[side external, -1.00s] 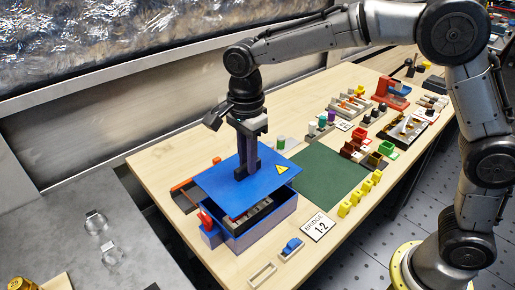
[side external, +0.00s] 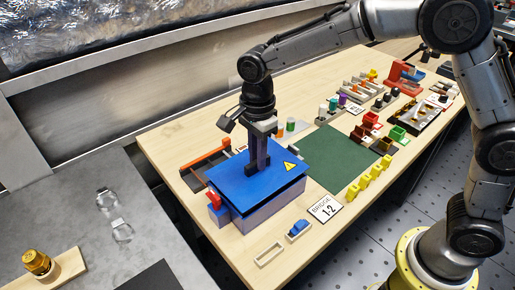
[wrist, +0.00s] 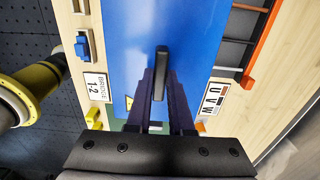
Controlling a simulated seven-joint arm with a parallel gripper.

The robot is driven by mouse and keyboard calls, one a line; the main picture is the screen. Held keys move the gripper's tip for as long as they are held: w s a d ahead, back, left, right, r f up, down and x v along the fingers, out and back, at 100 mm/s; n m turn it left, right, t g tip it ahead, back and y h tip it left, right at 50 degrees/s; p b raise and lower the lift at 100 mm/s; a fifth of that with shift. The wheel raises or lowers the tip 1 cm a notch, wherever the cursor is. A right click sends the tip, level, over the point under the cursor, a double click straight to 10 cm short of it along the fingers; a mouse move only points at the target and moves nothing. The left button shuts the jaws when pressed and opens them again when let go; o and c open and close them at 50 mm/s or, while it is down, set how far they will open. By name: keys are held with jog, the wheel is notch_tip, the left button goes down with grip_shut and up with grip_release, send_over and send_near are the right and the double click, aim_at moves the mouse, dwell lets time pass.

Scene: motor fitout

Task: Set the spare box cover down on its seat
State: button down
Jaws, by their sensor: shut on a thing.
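The box cover (side external: 232,184) is a flat blue plate with a yellow warning triangle and a dark upright handle. It lies over the blue-purple box (side external: 262,221), roughly lined up with it and hiding its inside. A dark line shows under the cover's front right edge, so I cannot tell if it rests fully on the rim. My gripper (side external: 257,168) points down and is shut on the cover's handle. In the wrist view the handle (wrist: 161,62) stands between my fingers, with the blue cover (wrist: 125,40) beneath.
A red lever part (side external: 214,199) is on the box's left side. A dark tray with an orange edge (side external: 205,160) lies behind the box. A "BRIDGE 1-2" card (side external: 324,209), a blue part (side external: 298,228) and yellow blocks (side external: 366,181) are near. The green mat (side external: 335,155) is clear.

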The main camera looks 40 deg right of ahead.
jog(key=shift+f, duration=0.35)
jog(key=shift+f, duration=0.9)
dwell(1.3)
jog(key=c, duration=0.7)
grip_release()
notch_tip(320, 180, up, 14)
jog(key=shift+f, duration=0.1)
